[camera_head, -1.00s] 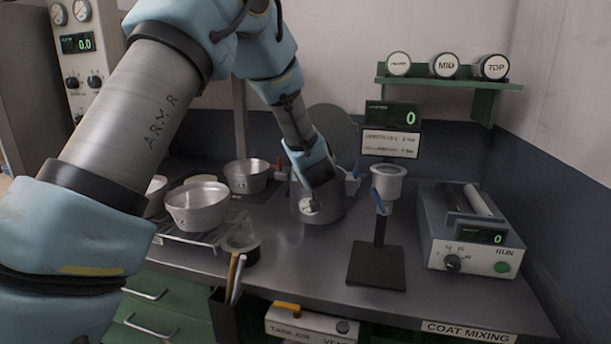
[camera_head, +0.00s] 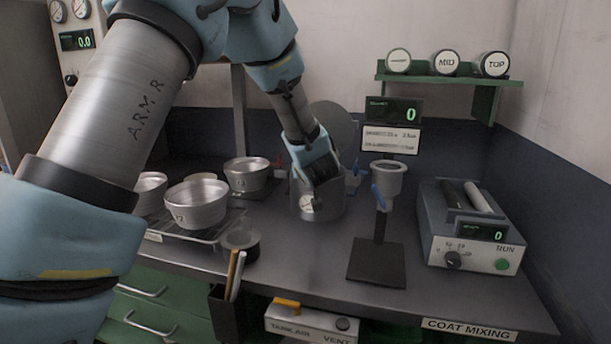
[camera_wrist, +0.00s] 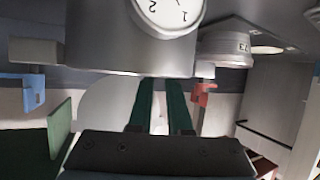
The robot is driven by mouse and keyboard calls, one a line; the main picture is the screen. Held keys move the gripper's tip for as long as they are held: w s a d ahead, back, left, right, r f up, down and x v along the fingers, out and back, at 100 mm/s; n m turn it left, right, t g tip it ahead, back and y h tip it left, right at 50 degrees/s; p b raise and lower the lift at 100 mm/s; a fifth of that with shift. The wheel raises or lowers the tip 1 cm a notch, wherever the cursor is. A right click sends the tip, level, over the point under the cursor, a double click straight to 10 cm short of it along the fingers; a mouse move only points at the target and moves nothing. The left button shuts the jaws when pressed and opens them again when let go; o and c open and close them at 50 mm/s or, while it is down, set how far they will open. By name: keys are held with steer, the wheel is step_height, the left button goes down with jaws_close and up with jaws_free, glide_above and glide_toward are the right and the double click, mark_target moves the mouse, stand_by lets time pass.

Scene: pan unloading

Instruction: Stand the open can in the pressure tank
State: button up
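The pressure tank (camera_head: 318,207) is a grey metal cylinder with a white dial on its front, standing at the back middle of the bench. Its round lid (camera_head: 334,125) is swung up behind it. My gripper (camera_head: 320,182) points down at the tank's mouth. In the wrist view, the tank wall and dial (camera_wrist: 165,12) fill the top, and two green fingers (camera_wrist: 161,100) run behind the tank's rim with a narrow gap between them. Their tips are hidden, so I cannot tell whether they hold anything. I cannot make out the open can for sure.
Metal pots (camera_head: 196,207) stand on a rack to the left. A small grey cup (camera_head: 240,246) is in front of them, by a black holder with sticks. A funnel stand (camera_head: 377,262) is close right of the tank, with a RUN machine (camera_head: 468,250) beyond.

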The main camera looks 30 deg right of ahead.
steer(key=b+v, duration=0.1)
steer(key=v, duration=0.7)
steer(key=shift+s+a, duration=0.15)
steer(key=shift+s, duration=0.15)
steer(key=shift+a+r, duration=0.1)
steer(key=w+a+f+g, duration=0.1)
steer(key=a+f, duration=0.1)
steer(key=a, duration=0.4)
steer(key=w+a+f+g+y, duration=0.1)
steer(key=a+g, duration=0.1)
steer(key=a, duration=0.4)
steer(key=w+a+f+g, duration=0.1)
steer(key=a+f, duration=0.1)
steer(key=a, duration=0.4)
steer(key=shift+a+f+n+g, duration=0.3)
steer(key=shift+a, duration=0.1)
steer(key=s+a+f+g+y, duration=0.1)
steer(key=s+a+g, duration=0.1)
steer(key=s+a, duration=0.2)
steer(key=s+a+f+n+g+y, duration=0.1)
steer(key=s+a, duration=0.3)
steer(key=a, duration=0.6)
steer(key=s+a+f+n+g+y, duration=0.1)
steer(key=s+a+f+g, duration=0.2)
steer(key=a, duration=0.4)
steer(key=shift+s+a+y, duration=0.3)
steer(key=shift+s+y, duration=0.1)
steer(key=shift+s, duration=0.35)
steer(key=shift+r, duration=0.1)
